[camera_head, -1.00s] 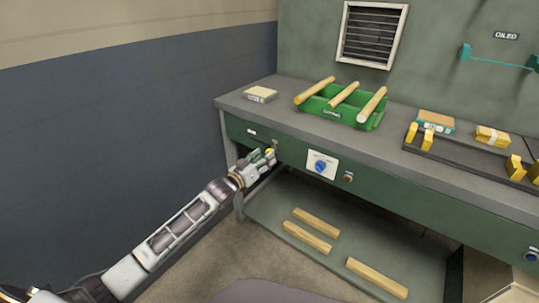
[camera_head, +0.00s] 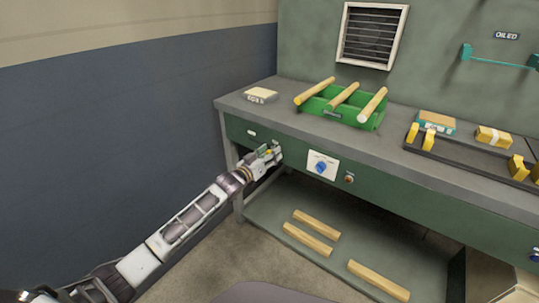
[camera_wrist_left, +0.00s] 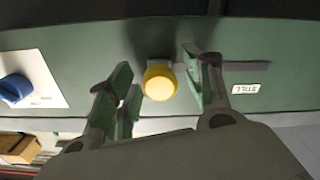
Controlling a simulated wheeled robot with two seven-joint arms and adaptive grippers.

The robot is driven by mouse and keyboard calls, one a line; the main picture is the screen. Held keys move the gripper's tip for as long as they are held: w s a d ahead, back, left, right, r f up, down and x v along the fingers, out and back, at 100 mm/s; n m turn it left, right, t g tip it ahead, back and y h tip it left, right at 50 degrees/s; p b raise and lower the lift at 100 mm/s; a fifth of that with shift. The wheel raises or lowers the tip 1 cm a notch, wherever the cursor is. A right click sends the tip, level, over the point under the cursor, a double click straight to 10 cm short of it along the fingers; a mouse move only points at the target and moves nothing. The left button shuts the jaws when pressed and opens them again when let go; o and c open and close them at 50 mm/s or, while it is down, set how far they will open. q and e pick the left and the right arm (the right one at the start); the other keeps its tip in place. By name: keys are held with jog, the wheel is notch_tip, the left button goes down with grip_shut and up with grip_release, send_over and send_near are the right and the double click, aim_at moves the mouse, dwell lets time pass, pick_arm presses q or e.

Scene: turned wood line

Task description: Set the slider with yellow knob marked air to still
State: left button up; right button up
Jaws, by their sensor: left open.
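The yellow knob (camera_wrist_left: 159,82) of the slider is on the green bench front, in the middle of the left wrist view. Its grey slot (camera_wrist_left: 247,66) runs to the right of the knob, toward the white STILL label (camera_wrist_left: 246,89). The knob stands apart from that label. My left gripper (camera_wrist_left: 158,86) is open, with fingers on both sides of the knob; I cannot tell whether either touches it. In the head view my left gripper (camera_head: 273,154) is at the bench front and largely covers the knob. My right gripper is not in view.
A white plate with a blue dial (camera_head: 320,167) and a small round button (camera_head: 349,177) are right of the gripper. A green rack (camera_head: 348,118) with wooden rods stands on the bench top (camera_head: 395,140). Wooden bars (camera_head: 317,224) lie on the lower shelf.

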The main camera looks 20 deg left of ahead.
pick_arm(q)
grip_shut()
jog(key=shift+a, duration=0.1)
